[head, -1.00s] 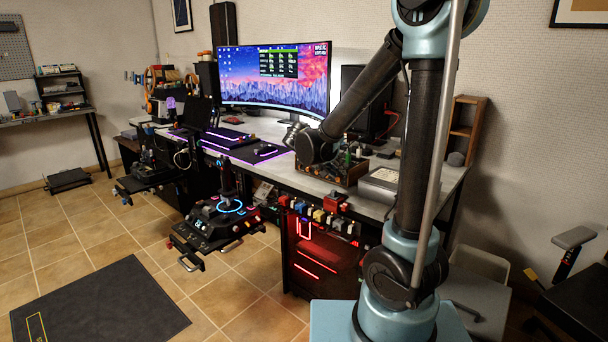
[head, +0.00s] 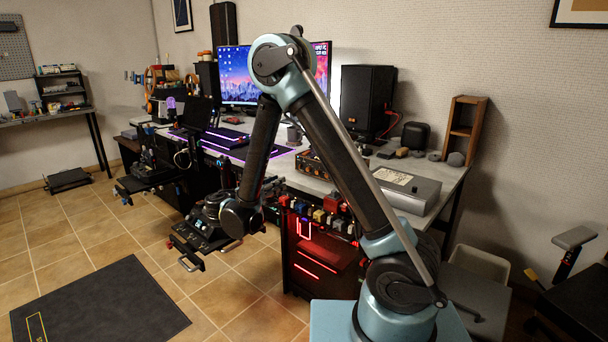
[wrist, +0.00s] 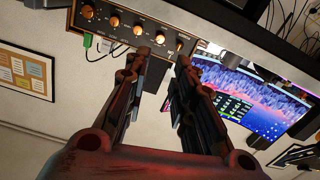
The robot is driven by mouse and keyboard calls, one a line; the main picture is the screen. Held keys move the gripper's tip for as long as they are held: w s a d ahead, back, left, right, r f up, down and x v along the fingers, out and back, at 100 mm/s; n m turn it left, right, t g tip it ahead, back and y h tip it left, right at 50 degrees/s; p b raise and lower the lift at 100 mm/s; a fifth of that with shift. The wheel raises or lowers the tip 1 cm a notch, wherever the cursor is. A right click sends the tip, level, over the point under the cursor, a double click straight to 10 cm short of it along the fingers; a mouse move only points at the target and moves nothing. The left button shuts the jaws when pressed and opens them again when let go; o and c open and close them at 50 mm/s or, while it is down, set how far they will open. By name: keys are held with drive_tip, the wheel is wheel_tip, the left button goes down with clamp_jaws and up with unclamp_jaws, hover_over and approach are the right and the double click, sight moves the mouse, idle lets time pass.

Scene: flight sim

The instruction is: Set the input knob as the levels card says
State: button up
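The knob unit (wrist: 128,14) is a dark box with a row of several orange-lit knobs, at the top of the wrist view. Its front also shows on the desk in the head view (head: 316,164), partly behind my arm. The rightmost knob (wrist: 180,45) lies just beyond the fingertips. My gripper (wrist: 162,58) is open and empty, its two fingers apart below the right end of the knob row. I cannot read the knob labels or tell which is the input knob. No levels card can be identified; a paper sheet (head: 393,177) lies on a grey case, unreadable.
The curved monitor (wrist: 245,95) shows a dark table with green header, too small to read. A green plug (wrist: 87,41) and cables sit near the unit. A speaker (head: 367,100) and wooden shelf (head: 464,130) stand behind. A cork board (wrist: 26,70) holds several notes.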

sight(307, 170)
drive_tip(key=x, duration=1.6)
drive_tip(key=shift+w+r, duration=0.2)
drive_tip(key=shift+w, duration=0.05)
clamp_jaws()
